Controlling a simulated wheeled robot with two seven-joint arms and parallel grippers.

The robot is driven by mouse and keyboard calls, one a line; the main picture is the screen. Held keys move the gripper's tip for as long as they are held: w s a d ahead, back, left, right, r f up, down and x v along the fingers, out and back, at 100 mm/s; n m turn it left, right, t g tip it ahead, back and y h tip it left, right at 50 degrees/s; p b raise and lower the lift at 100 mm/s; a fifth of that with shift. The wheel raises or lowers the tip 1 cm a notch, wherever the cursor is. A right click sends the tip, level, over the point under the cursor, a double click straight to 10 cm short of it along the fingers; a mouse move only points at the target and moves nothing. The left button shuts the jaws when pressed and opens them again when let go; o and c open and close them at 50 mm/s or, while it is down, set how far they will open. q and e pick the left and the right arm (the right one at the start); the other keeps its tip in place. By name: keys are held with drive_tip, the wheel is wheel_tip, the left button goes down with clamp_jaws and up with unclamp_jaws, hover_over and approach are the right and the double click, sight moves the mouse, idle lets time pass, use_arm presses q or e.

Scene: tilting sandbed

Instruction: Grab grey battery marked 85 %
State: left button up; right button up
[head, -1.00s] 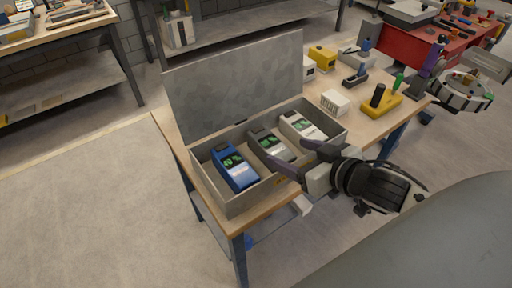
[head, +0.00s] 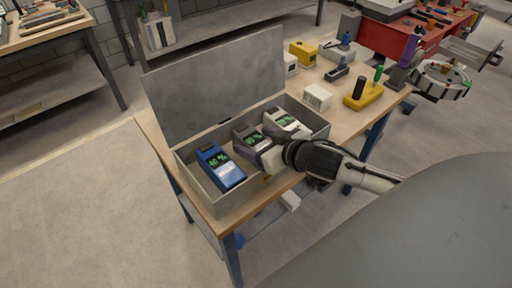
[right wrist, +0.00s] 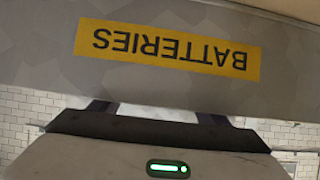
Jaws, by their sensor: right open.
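An open grey box (head: 214,202) holds three batteries with green displays. A blue battery (head: 221,168) lies at the left, a grey one (head: 245,134) in the middle and a paler grey-white one (head: 283,121) at the right. The display digits are too small to read surely. My right gripper (head: 262,153) is open at the near end of the middle battery and hides part of it. I cannot tell whether it touches. The right wrist view shows the dark fingers apart (right wrist: 158,112), with a pale surface between them. My left gripper is not in view.
The raised lid (head: 215,85) stands behind the box. A yellow BATTERIES label (right wrist: 168,47) is on the box wall. A white block (head: 317,97) and a yellow holder (head: 363,95) stand to its right on the workbench (head: 342,118). Bare wood lies between these items.

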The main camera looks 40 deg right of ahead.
clamp_jaws()
drive_tip(key=shift+w+r, duration=0.15)
drive_tip(key=shift+r, duration=0.1)
